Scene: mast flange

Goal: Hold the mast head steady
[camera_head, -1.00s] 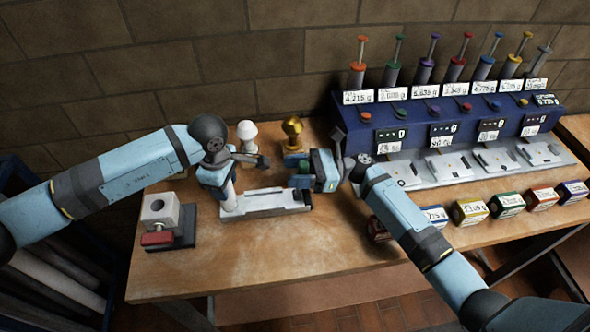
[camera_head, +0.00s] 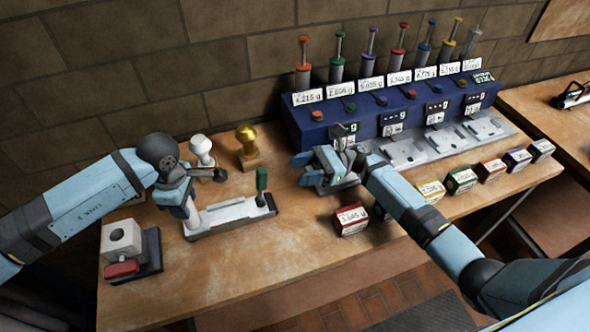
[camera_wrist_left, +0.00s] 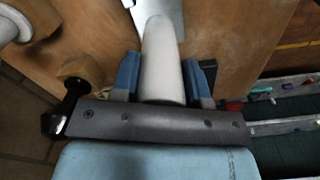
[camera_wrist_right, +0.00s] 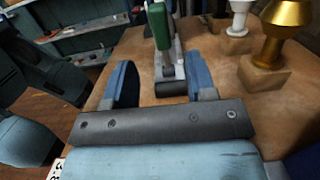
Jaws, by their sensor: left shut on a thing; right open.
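A pale, round-ended mast head (camera_wrist_left: 163,62) stands between the fingers of my left gripper (camera_wrist_left: 162,80), which is shut on it. In the head view my left gripper (camera_head: 188,208) is at the left end of a long white and grey fixture (camera_head: 232,215), with the pale post (camera_head: 195,220) under it. A green-handled tool (camera_head: 262,182) stands upright at the fixture's right end; it also shows in the right wrist view (camera_wrist_right: 159,28). My right gripper (camera_head: 322,168) is open and empty, to the right of the tool and apart from it.
A white knobbed piece (camera_head: 202,150) and a gold one (camera_head: 247,145) stand behind the fixture. A block on a dark base (camera_head: 125,245) is at the left. A blue dispenser rack (camera_head: 390,115) stands at the back right, with several small boxes (camera_head: 352,219) in front. The front middle of the table is bare.

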